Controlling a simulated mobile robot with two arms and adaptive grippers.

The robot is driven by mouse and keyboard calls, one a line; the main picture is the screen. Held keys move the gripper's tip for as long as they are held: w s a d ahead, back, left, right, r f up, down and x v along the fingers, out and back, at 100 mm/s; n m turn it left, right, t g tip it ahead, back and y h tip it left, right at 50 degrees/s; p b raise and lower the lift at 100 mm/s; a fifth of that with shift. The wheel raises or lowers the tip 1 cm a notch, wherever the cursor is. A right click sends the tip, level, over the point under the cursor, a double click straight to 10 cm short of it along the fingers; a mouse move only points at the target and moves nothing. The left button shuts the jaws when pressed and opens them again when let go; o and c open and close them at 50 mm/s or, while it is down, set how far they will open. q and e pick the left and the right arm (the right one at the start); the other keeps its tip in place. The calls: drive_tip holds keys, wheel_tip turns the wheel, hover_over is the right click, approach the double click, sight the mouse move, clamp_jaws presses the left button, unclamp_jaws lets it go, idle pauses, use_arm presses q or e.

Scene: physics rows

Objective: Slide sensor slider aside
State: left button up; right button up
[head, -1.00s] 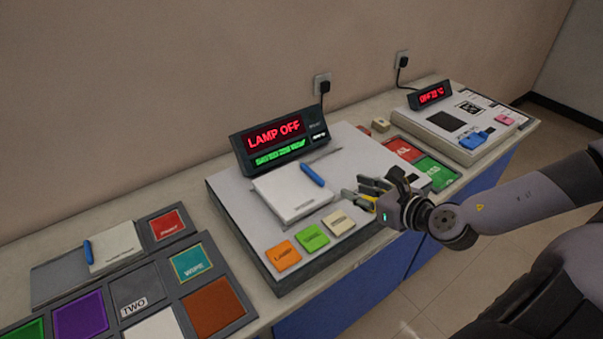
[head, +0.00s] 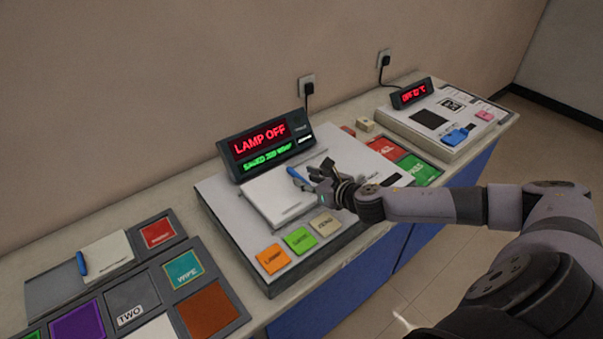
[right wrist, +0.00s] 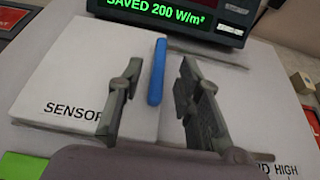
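The sensor slider is a white plate (head: 278,200) on the middle console, below the display. Its blue upright handle (head: 297,176) stands at its right edge. In the right wrist view the plate (right wrist: 85,75) reads "SENSOR", and the blue handle (right wrist: 157,72) shows between my fingers. My right gripper (head: 315,174) is open, with its fingers on either side of the handle's line; a gap shows on both sides. Whether the handle is fully within the fingers' depth I cannot tell. My left gripper is not in view.
The display (head: 265,146) reads "LAMP OFF" and stands close behind the slider. Orange (head: 272,259), green (head: 299,240) and beige (head: 325,223) buttons lie in front. A tile panel (head: 130,290) is at left, another console (head: 450,122) at right.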

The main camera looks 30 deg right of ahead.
sight(299, 176)
drive_tip(key=shift+x, duration=1.55)
drive_tip(key=shift+c, duration=0.6)
clamp_jaws()
